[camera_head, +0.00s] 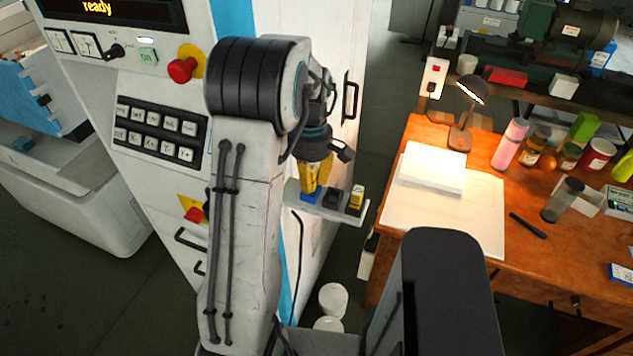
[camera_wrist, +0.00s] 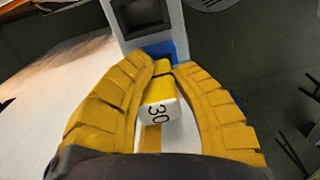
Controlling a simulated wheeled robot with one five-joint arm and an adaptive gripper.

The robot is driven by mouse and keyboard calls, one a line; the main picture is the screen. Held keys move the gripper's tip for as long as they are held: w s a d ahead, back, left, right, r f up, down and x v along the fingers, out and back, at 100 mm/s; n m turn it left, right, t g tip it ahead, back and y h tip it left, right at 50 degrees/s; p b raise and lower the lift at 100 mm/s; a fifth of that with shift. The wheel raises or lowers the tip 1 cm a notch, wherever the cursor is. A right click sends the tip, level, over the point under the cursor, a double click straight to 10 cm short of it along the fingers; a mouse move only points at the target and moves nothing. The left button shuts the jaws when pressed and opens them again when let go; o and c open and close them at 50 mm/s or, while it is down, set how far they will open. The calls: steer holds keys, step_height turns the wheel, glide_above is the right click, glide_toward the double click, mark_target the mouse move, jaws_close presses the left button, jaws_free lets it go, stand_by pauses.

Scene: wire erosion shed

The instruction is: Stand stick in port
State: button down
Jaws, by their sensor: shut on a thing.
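My gripper (camera_head: 312,184) is shut on a stick with a yellow body and a white end marked "30"; in the wrist view the stick (camera_wrist: 158,98) sits between the yellow fingers (camera_wrist: 162,68). Its far end points at a blue patch (camera_wrist: 160,49) on the grey port shelf (camera_wrist: 181,30). In the head view the fingers hide most of the stick, right above the blue-marked port (camera_head: 309,197) on the shelf (camera_head: 345,216). I cannot tell whether its tip is inside. A dark square port (camera_wrist: 145,12) lies beyond. A yellow stick (camera_head: 356,196) with a pale top stands at the shelf's right end.
The shelf juts from the white machine (camera_head: 335,110), which has a keypad (camera_head: 155,132) and a red button (camera_head: 182,69). A wooden bench (camera_head: 545,260) with a lamp (camera_head: 465,110), papers and bottles stands right. White buckets (camera_head: 333,298) are on the floor below the shelf.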

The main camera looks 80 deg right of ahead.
mark_target(311, 166)
steer(key=shift+w+f+b, duration=0.1)
steer(key=shift+f+b, duration=0.4)
steer(key=shift+f, duration=0.15)
steer(key=c, duration=1.1)
jaws_free()
steer(key=shift+c, duration=0.2)
steer(key=shift+r+p, duration=0.4)
steer(key=shift+r, duration=0.1)
step_height(311, 166, up, 4)
steer(key=shift+d+f, duration=0.15)
steer(key=shift+r+b, duration=0.25)
steer(key=shift+b, duration=0.6)
steer(key=shift+d+r+b, duration=0.15)
steer(key=shift+r+b, duration=1.35)
steer(key=shift+r, duration=2.5)
